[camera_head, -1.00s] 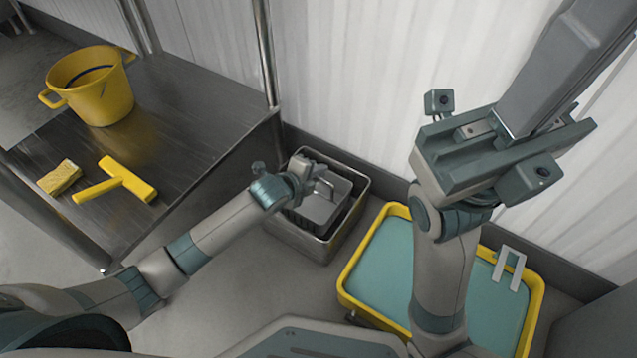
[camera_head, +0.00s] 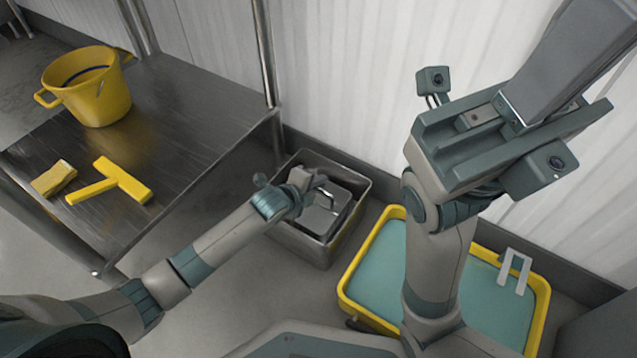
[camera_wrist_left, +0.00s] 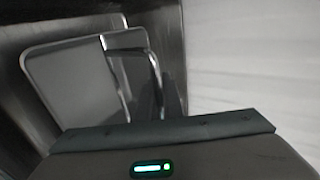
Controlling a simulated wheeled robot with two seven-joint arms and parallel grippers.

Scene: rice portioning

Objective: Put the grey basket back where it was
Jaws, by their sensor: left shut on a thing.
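The grey basket (camera_head: 318,220) is inside the open metal bin (camera_head: 299,242) on the floor, below the bin's rim and looking slightly turned against its walls. My left gripper (camera_head: 313,190) reaches over the bin and is shut on the basket's handle. In the left wrist view the basket (camera_wrist_left: 72,82) and its upright handle show beyond the gripper body, with the bin wall around them.
A yellow-rimmed tub (camera_head: 357,258) with teal content stands right of the bin, a grey clip-like piece (camera_head: 515,270) on its far edge. A steel table (camera_head: 190,110) at left bears a yellow bucket (camera_head: 95,100), a sponge (camera_head: 54,179) and a yellow T-shaped tool (camera_head: 118,178). A ribbed wall is behind.

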